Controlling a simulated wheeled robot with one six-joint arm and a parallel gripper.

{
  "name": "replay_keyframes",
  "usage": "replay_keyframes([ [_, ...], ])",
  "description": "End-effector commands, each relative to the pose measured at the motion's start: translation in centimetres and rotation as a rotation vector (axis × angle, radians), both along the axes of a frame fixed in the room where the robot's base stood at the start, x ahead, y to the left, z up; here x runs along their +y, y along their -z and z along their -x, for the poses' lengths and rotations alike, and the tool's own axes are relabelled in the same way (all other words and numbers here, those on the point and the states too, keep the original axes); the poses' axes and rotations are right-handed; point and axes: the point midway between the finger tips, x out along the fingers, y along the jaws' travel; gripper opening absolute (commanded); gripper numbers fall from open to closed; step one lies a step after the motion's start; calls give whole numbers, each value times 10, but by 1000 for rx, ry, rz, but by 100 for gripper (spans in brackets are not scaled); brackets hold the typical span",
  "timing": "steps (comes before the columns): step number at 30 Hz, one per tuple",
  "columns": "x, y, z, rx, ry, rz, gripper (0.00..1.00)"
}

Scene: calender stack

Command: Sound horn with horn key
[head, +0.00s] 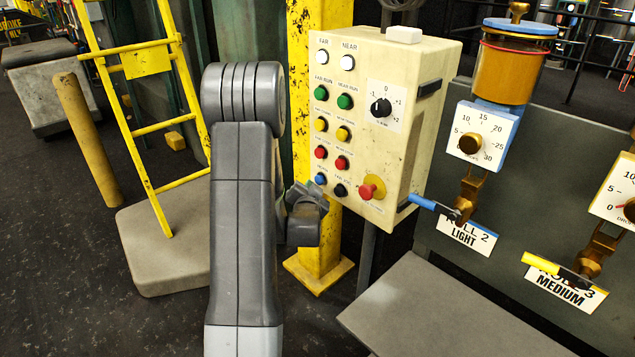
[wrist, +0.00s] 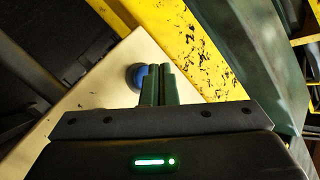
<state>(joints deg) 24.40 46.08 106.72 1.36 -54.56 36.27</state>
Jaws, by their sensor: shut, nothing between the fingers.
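A cream control box (head: 400,75) on a yellow post carries rows of coloured buttons. I cannot read a horn label. A blue button (head: 320,179) sits at the lower left of the panel, beside a black button (head: 340,191). My gripper (head: 318,190) is close to the blue button, low at the panel's left edge. In the wrist view the shut, empty fingers (wrist: 159,70) stand just right of the blue button (wrist: 133,76) and overlap its right edge. I cannot tell whether they touch it.
The yellow post (head: 321,245) stands behind the gripper. A yellow ladder (head: 150,128) stands at left. A grey plate (head: 450,315) lies below.

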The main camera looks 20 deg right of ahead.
Motion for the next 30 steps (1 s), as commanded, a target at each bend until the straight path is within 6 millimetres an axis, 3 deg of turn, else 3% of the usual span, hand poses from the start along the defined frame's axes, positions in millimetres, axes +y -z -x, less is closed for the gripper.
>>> replay_keyframes([
  [18,45,1,15,0,-1,0,0],
  [30,47,0,17,1,1,0,0],
])
